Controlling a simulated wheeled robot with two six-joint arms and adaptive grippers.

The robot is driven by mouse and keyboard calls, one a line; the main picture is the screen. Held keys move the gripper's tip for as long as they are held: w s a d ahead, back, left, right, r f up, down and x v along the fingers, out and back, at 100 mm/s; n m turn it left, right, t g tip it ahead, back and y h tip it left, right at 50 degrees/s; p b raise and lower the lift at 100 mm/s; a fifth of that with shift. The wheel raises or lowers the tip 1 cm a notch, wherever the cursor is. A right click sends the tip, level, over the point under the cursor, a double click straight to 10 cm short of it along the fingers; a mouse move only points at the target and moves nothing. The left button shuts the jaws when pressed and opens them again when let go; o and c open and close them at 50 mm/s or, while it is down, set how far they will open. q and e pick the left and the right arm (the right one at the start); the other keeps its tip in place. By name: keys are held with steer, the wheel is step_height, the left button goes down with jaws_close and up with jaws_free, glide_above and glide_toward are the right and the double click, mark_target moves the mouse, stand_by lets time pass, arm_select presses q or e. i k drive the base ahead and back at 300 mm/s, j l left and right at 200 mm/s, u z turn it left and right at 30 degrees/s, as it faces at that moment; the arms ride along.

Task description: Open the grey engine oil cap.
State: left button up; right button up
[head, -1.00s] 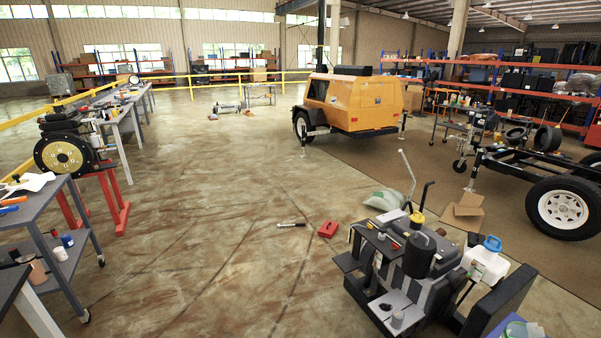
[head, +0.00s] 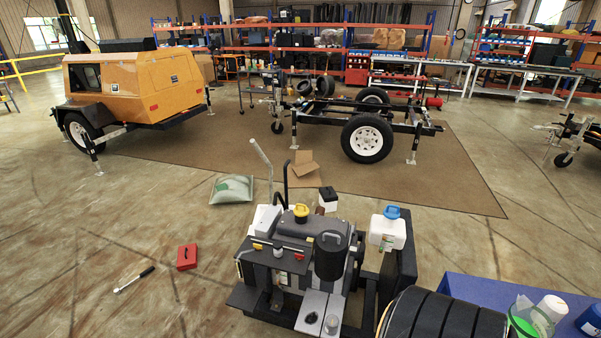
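The engine unit (head: 290,260) stands on the floor at the lower middle of the head view. It has a yellow cap (head: 301,211) on top, and a black upright canister (head: 330,258) on its right side. A small grey cylindrical piece (head: 332,322) stands on its light grey front plate, beside a dark round opening (head: 311,318). I cannot tell for sure whether this piece is the grey engine oil cap. Neither of my grippers is in view.
A white jug with a blue lid (head: 386,236) stands right of the engine. A blue table (head: 470,288) with containers is at the lower right. A red box (head: 187,257) and a long-handled tool (head: 134,280) lie on the floor at left. Floor between is clear.

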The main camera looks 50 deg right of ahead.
mark_target(302, 210)
steer(key=i+j+z, duration=0.1)
steer(key=i+z, duration=0.25)
steer(key=z, duration=0.15)
steer(key=i+j+z, duration=0.25)
steer(key=z, duration=0.2)
steer(key=i+j+z, duration=0.35)
steer(key=z, duration=0.15)
steer(key=i+j+z, duration=0.2)
steer(key=j+z, duration=0.3)
